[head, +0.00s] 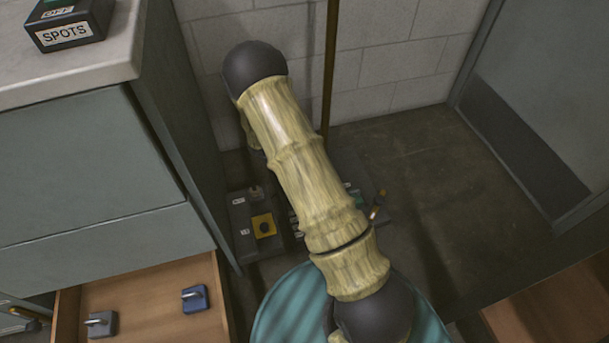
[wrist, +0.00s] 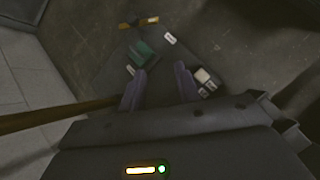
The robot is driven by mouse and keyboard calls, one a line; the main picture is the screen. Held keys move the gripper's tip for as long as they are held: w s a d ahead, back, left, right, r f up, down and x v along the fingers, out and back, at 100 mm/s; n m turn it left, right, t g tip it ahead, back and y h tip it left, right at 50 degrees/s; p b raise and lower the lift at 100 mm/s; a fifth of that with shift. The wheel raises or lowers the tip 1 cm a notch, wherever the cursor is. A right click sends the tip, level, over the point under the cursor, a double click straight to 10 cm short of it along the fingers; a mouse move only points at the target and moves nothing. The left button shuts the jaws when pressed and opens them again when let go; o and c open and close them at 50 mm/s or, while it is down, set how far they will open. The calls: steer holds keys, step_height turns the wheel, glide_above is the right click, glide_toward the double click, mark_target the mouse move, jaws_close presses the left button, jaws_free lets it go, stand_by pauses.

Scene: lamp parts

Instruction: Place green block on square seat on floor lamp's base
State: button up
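The floor lamp's dark base (head: 374,186) lies on the floor behind my arm, with its brown pole (head: 330,70) rising from it. In the wrist view, the base (wrist: 180,62) spreads beyond my fingers and the pole (wrist: 60,116) crosses at left. The green block (wrist: 142,53) is on the base, just beyond the left fingertip; whether it sits in a square seat is unclear. A bit of green (head: 357,199) shows beside my arm in the head view. My gripper (wrist: 158,78) is open, with nothing visible between its two purple fingers. My arm hides much of the base in the head view.
A yellow square piece (head: 263,226) sits on a dark unit left of my arm. An open drawer (head: 140,300) holds a blue block (head: 194,299) and a grey block (head: 101,323). A teal round top (head: 285,310) is below my arm. Floor at right (head: 440,180) is clear.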

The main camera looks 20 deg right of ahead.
steer(key=s+a+r+m+t+y, duration=0.3)
steer(key=s+r+m, duration=0.2)
steer(key=r, duration=0.5)
steer(key=s+a+r+m+t+y, duration=0.2)
steer(key=s+a+r+m+y, duration=0.2)
steer(key=s+r, duration=0.3)
step_height(320, 180, up, 4)
steer(key=shift+s+f+m+t, duration=0.1)
steer(key=shift+s+m+t, duration=0.05)
steer(key=shift+m+t, duration=0.25)
